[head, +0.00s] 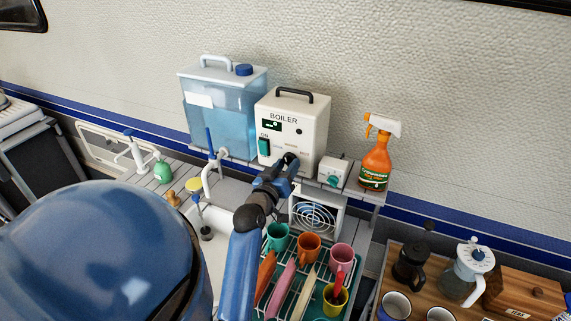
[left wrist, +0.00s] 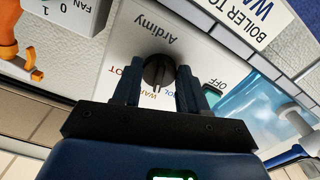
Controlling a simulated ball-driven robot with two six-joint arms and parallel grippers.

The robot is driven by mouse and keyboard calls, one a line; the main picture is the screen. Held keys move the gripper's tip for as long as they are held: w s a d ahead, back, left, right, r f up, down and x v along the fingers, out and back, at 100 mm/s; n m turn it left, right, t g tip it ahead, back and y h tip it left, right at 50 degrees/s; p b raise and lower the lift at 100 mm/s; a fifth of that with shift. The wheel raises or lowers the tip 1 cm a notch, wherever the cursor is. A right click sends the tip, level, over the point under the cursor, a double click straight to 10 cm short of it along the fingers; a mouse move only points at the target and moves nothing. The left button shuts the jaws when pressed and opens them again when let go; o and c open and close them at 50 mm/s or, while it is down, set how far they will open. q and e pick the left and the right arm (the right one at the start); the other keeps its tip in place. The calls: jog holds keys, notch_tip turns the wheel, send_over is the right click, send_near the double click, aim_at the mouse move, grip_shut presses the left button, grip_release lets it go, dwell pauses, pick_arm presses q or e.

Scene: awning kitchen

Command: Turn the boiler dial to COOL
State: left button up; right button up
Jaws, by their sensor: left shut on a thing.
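The boiler (head: 294,122) is a white box with a black handle and a green switch, standing on a slatted shelf against the wall. Its dark round dial (left wrist: 157,72) shows in the left wrist view, on a white panel lettered upside down. OFF, HOT and parts of other words, partly hidden by the fingers, lie around it. My left gripper (head: 287,163) is at the boiler's lower front; its fingers (left wrist: 158,88) are shut on the dial, one on each side. In the head view the gripper hides the dial. I cannot tell which mark the dial points at. My right gripper is not seen.
A blue water tank (head: 221,115) stands left of the boiler. A small fan switch box (head: 333,172) and an orange spray bottle (head: 375,158) stand to its right. Below are a tap (head: 211,175), a small fan (head: 315,214) and a dish rack with several cups (head: 309,247).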

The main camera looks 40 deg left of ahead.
pick_arm(q)
jog(key=n+p, duration=0.1)
jog(key=n, duration=0.2)
jog(key=shift+d+r+n+p, duration=0.1)
jog(key=shift+n+p, duration=0.3)
jog(key=n+p, duration=0.2)
jog(key=n, duration=0.2)
jog(key=shift+n, duration=0.4)
jog(key=o, duration=1)
jog(key=shift+d, duration=0.1)
